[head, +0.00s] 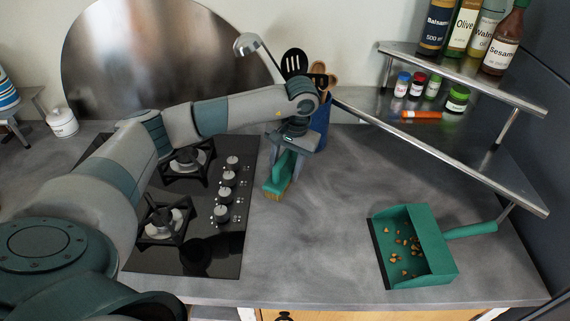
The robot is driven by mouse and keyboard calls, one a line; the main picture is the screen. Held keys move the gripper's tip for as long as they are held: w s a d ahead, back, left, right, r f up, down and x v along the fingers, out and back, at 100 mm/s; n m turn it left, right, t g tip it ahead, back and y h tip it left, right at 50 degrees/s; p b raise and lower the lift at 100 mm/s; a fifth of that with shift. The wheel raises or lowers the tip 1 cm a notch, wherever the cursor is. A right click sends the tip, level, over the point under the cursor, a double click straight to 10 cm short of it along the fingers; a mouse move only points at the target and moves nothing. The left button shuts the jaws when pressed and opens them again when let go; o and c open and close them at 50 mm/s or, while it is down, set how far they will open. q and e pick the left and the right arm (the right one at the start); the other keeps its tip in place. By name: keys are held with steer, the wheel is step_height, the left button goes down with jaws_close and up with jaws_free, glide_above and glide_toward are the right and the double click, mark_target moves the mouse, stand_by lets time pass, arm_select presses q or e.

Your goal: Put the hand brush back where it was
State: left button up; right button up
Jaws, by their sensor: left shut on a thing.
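The hand brush (279,178) is green with tan bristles at its lower end. My left gripper (293,150) is shut on its upper part, with the bristles pointing down. The brush is over the counter just right of the cooktop; I cannot tell whether the bristles touch the counter. My left arm comes in from the left and reaches across above the cooktop. My right gripper is not in view.
A green dustpan (440,259) with several brown bits lies at the right front. A blue utensil holder (321,124) stands right behind my gripper. A two-level metal shelf (455,78) with bottles and small jars fills the back right corner. The black cooktop (213,250) is at left. The middle counter (320,230) is clear.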

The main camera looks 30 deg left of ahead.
mark_target(288, 156)
arm_select(q)
steer(key=shift+f, duration=0.15)
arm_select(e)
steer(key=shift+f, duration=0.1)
arm_select(q)
steer(key=o, duration=1.2)
steer(key=shift+w+r+b, duration=0.1)
steer(key=shift+r+b, duration=0.3)
steer(key=shift+r, duration=0.2)
steer(key=r+b, duration=0.1)
steer(key=r, duration=0.1)
steer(key=d+r+b, duration=0.1)
steer(key=r, duration=0.2)
steer(key=shift+r, duration=0.1)
steer(key=r, duration=0.3)
steer(key=d+r+b, duration=0.1)
steer(key=r, duration=0.1)
steer(key=shift+r, duration=0.35)
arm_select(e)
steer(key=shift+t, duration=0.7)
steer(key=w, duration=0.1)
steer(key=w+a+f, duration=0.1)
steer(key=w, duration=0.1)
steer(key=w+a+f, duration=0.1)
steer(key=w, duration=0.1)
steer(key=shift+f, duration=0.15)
